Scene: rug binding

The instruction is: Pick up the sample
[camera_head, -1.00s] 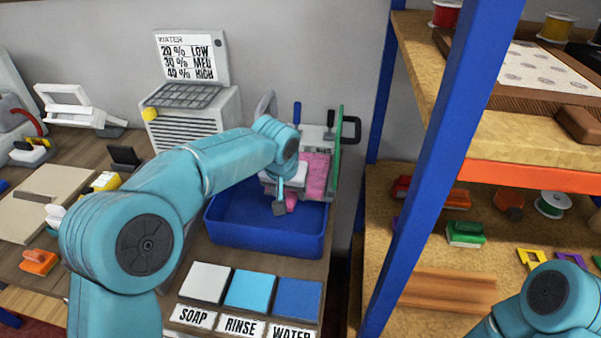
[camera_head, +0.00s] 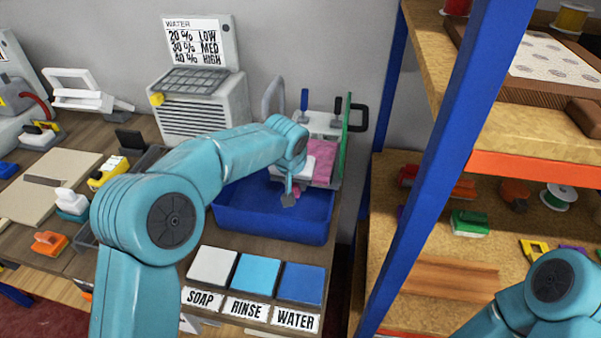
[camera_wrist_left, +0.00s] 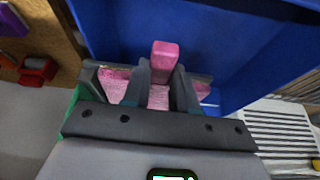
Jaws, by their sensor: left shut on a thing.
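My left gripper (camera_head: 289,198) is over the blue basin (camera_head: 265,229) and points down. In the left wrist view its two fingers (camera_wrist_left: 162,73) are shut on a small pink block, the sample (camera_wrist_left: 164,52), which sticks out past the fingertips. In the head view only a bit of pink (camera_head: 296,191) shows beside the fingers. A larger pink sheet (camera_head: 322,149) hangs at the back of the basin, and pink also shows behind the fingers in the wrist view (camera_wrist_left: 112,90). I cannot tell whether block and sheet are joined. My right gripper is out of view.
A green-edged rack (camera_head: 345,140) with handles stands behind the basin. Soap (camera_head: 212,267), rinse (camera_head: 257,272) and water (camera_head: 301,283) tiles lie in front. A blue shelf post (camera_head: 432,180) rises at the right. A white machine (camera_head: 203,108) stands behind left.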

